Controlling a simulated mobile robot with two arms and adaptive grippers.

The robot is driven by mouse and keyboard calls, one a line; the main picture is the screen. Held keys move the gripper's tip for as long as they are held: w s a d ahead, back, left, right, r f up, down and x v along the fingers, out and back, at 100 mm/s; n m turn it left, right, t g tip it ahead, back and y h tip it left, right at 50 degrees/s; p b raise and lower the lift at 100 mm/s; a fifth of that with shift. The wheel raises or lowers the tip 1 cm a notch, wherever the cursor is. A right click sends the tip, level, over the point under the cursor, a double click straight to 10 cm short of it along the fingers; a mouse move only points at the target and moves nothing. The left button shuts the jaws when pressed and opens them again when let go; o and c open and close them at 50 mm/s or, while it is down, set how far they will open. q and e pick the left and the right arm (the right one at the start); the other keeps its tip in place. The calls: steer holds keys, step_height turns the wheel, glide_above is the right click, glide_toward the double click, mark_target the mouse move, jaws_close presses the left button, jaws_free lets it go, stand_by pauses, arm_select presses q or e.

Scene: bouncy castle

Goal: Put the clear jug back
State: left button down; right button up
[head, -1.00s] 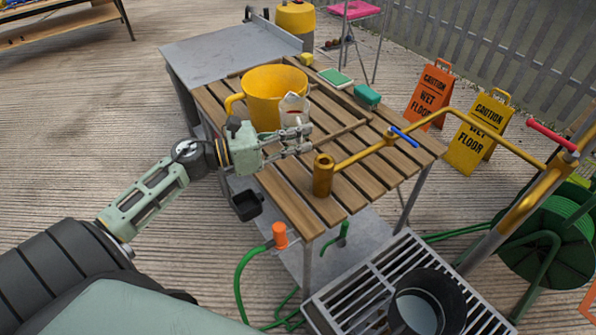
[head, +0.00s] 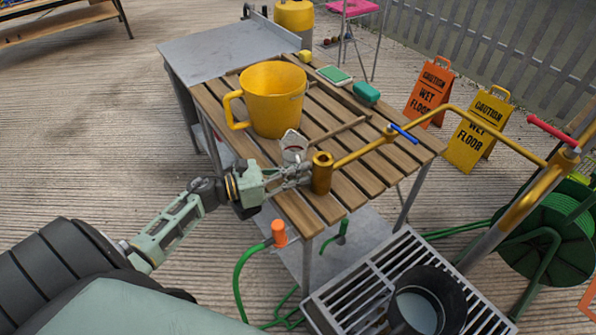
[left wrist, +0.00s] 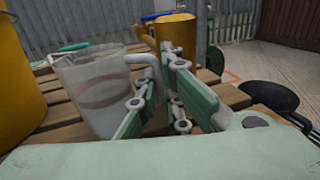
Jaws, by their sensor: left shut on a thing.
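The clear jug (head: 293,147) is small and see-through with a faint red band. It is over the near part of the slatted wooden table (head: 290,207), just in front of the big yellow jug (head: 275,102). My left gripper (head: 299,175) is shut on its handle. In the left wrist view the clear jug (left wrist: 92,92) is left of the fingers (left wrist: 160,85) and looks nearly upright. Its base is low over the slats; I cannot tell whether it touches them. My right gripper is out of view.
A brass post (head: 321,175) with a long pipe stands close to the right of my left gripper. A green box (head: 366,93) and a green sponge (head: 333,76) lie farther back. A black bucket (head: 428,300) sits on a grate (head: 335,300).

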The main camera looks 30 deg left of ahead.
arm_select(q)
steer(key=shift+f, duration=0.15)
steer(key=c, duration=2.2)
jaws_free()
steer(key=shift+s+a, duration=0.15)
steer(key=v, duration=0.3)
steer(key=b+v, duration=0.1)
steer(key=v, duration=0.3)
steer(key=shift+s+r, duration=0.1)
steer(key=shift+r, duration=0.1)
